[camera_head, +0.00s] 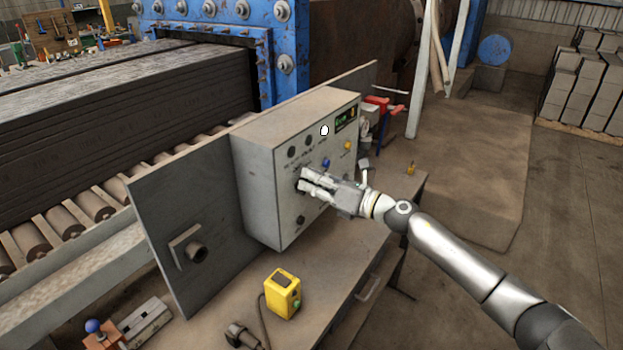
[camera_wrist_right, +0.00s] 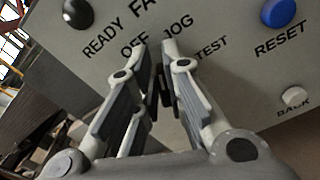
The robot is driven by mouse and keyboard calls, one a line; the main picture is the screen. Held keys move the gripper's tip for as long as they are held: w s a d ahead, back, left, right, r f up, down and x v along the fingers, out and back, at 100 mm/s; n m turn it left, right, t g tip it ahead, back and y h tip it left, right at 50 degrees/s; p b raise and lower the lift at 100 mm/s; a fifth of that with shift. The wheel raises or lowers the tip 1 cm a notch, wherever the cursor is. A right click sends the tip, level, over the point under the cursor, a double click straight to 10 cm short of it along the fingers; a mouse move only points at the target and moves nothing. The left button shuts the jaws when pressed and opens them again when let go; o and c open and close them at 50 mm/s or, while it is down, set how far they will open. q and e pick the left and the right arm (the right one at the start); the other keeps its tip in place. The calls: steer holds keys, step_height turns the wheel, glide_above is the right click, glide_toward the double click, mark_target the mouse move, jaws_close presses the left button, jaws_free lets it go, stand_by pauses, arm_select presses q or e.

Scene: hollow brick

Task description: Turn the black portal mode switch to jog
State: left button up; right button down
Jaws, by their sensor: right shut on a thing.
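The grey control box (camera_head: 258,185) stands upright on the bench, its labelled panel facing right. My right gripper (camera_head: 303,180) is at the lower left part of the panel, with its fingers closed around the black mode switch. In the right wrist view the gripper (camera_wrist_right: 161,65) has a finger on each side of the dark switch (camera_wrist_right: 165,88), which is mostly hidden. The labels OFF, JOG (camera_wrist_right: 177,47) and TEST show around it. The switch's pointing direction cannot be told. My left gripper is not in view.
A blue RESET button (camera_wrist_right: 283,12) and a white BACK button (camera_wrist_right: 294,96) are right of the switch.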

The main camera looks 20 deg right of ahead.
steer(key=shift+w+d+f+m+p, duration=0.15)
steer(key=shift+m+p, duration=0.15)
steer(key=shift+m, duration=0.65)
steer(key=shift+w+d+m+p, duration=0.1)
steer(key=shift+m+p, duration=0.15)
steer(key=shift+m, duration=0.7)
steer(key=c, duration=1.5)
jaws_free()
steer(key=v, duration=1.2)
steer(key=shift+f, duration=0.1)
